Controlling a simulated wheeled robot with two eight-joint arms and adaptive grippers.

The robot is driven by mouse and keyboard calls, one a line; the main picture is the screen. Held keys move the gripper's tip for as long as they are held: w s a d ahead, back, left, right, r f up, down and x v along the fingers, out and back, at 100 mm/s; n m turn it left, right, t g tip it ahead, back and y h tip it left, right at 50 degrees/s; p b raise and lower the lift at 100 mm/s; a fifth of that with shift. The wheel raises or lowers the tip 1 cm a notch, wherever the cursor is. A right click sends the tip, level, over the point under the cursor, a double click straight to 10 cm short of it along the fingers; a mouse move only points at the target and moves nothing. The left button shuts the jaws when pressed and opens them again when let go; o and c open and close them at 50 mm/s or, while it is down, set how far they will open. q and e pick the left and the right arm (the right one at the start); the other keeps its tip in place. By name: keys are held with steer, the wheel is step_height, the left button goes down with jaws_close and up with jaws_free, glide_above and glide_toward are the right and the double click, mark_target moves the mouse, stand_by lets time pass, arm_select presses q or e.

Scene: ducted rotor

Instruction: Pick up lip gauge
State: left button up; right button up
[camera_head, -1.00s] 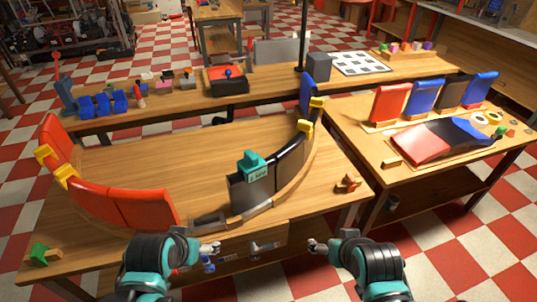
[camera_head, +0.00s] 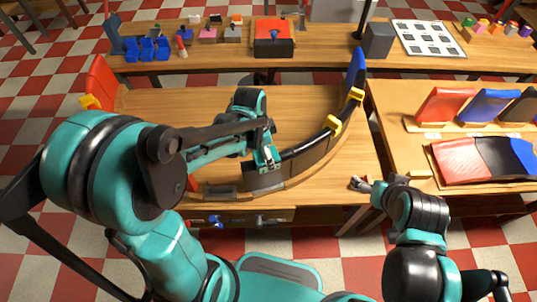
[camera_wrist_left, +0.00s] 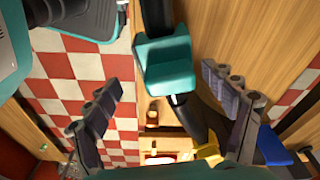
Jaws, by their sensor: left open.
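The lip gauge is a teal block (camera_wrist_left: 165,65) seated over the top of a dark curved panel (camera_head: 264,180) on the workbench. In the left wrist view it lies between the spread fingers of my left gripper (camera_wrist_left: 165,108), with a visible gap on either side. In the head view my left gripper (camera_head: 266,158) is right over the gauge and covers much of it. My right gripper (camera_head: 362,184) hangs near the bench's front right corner, away from the gauge; its finger opening is too small to judge.
Dark panels with yellow clamps (camera_head: 334,124) curve along the bench's right side, ending at a blue panel (camera_head: 355,70). A red panel (camera_head: 103,80) stands at the left. The bench middle (camera_head: 190,105) is clear. A side table (camera_head: 395,110) holds more coloured panels.

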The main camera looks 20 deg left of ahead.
arm_select(q)
steer(key=f, duration=0.1)
steer(key=w+f+b, duration=0.1)
steer(key=f, duration=0.2)
steer(key=shift+w+d, duration=0.15)
steer(key=shift+d, duration=0.1)
steer(key=shift+f, duration=0.45)
steer(key=c, duration=1.3)
steer(key=shift+c, duration=0.2)
steer(key=shift+r, duration=0.15)
